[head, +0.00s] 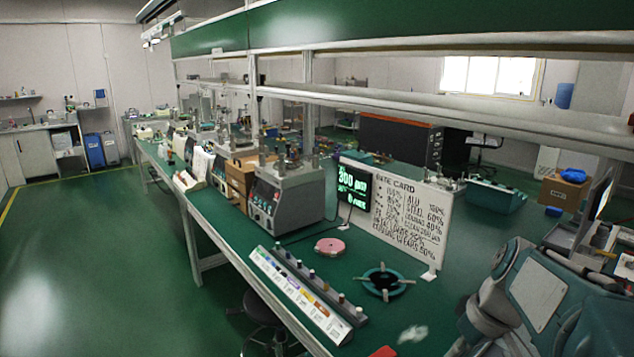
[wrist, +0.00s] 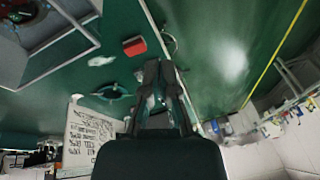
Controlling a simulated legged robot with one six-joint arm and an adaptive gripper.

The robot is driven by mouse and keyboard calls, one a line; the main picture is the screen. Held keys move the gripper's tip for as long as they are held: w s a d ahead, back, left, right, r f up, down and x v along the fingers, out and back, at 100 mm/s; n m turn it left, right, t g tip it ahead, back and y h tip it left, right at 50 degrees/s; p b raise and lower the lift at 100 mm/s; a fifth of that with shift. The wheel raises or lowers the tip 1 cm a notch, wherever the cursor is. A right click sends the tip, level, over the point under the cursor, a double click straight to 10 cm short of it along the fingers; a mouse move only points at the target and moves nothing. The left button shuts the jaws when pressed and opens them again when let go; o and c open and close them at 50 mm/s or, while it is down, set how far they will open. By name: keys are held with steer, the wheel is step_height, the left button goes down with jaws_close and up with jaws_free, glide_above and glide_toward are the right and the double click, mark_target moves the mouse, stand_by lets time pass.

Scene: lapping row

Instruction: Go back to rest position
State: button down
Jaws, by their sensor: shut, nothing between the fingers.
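My gripper (wrist: 163,68) shows in the wrist view, its two dark fingers shut with nothing between them. It is over or near the long green bench (head: 345,268), apart from anything on it as far as I can see. A teal ring with a dark centre (head: 384,282) lies on the bench and also shows in the wrist view (wrist: 112,91). A red block (wrist: 134,46) lies near the ring; only its edge shows in the head view (head: 383,352). My gripper's fingers are not visible in the head view, where my arm fills the lower right.
A white rate card board (head: 398,215) stands upright on the bench beside a display (head: 354,187). A grey machine (head: 287,198), a pink disc (head: 329,246) and a sloped labelled rack (head: 306,290) are on the bench. Shelf rails run above it. The floor at left is clear.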

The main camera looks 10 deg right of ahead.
steer(key=s+a+m+t+h, duration=0.2)
steer(key=s+a, duration=0.6)
steer(key=a, duration=0.6)
steer(key=shift+s+r+t+h, duration=0.3)
steer(key=shift+s+r+t, duration=0.1)
steer(key=shift+t, duration=0.3)
